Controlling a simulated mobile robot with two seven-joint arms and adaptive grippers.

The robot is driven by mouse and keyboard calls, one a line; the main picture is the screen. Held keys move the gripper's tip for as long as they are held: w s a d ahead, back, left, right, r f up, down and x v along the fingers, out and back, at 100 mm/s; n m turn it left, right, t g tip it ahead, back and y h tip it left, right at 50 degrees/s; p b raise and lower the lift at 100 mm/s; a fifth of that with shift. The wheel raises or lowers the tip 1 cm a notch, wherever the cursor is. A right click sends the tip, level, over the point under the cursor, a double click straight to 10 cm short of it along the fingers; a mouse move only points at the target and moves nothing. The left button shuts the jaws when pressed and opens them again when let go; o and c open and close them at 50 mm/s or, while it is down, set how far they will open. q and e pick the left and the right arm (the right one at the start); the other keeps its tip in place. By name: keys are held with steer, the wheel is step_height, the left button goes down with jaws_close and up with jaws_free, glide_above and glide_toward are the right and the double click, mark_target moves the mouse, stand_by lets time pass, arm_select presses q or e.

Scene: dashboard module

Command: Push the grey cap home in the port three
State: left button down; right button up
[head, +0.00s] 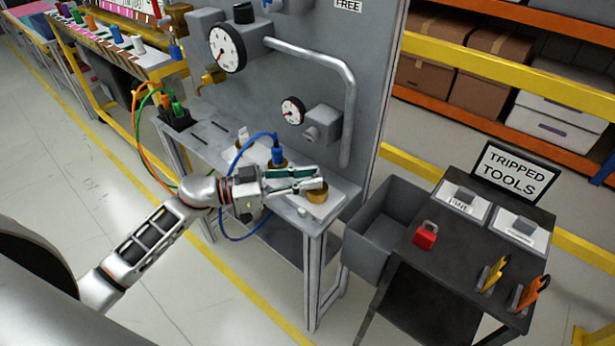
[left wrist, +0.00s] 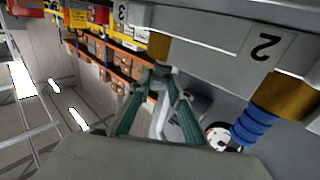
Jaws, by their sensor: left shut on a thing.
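Port three is a brass ring (head: 317,195) at the right end of the grey bench panel; it also shows in the left wrist view (left wrist: 158,47), near the label "3". My left gripper (head: 317,178) reaches in from the left with its green fingers just over this port. In the left wrist view its fingers close on a small dark grey cap (left wrist: 163,70) at the mouth of the brass port. The cap looks lined up with the port, touching or very close; I cannot tell how deep it sits. My right gripper is not in view.
A blue plug (head: 278,155) with a blue cable stands in port two, close to my gripper. A white plug (head: 243,136) stands farther left. A gauge wall with a bent pipe (head: 348,90) rises behind. A grey bin (head: 385,225) and a black tool table (head: 455,270) stand at right.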

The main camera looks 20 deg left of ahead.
arm_select(q)
steer(key=shift+f, duration=0.25)
stand_by(0.4)
steer(key=c, duration=1.8)
jaws_free()
steer(key=shift+o, duration=0.2)
steer(key=v, duration=1.2)
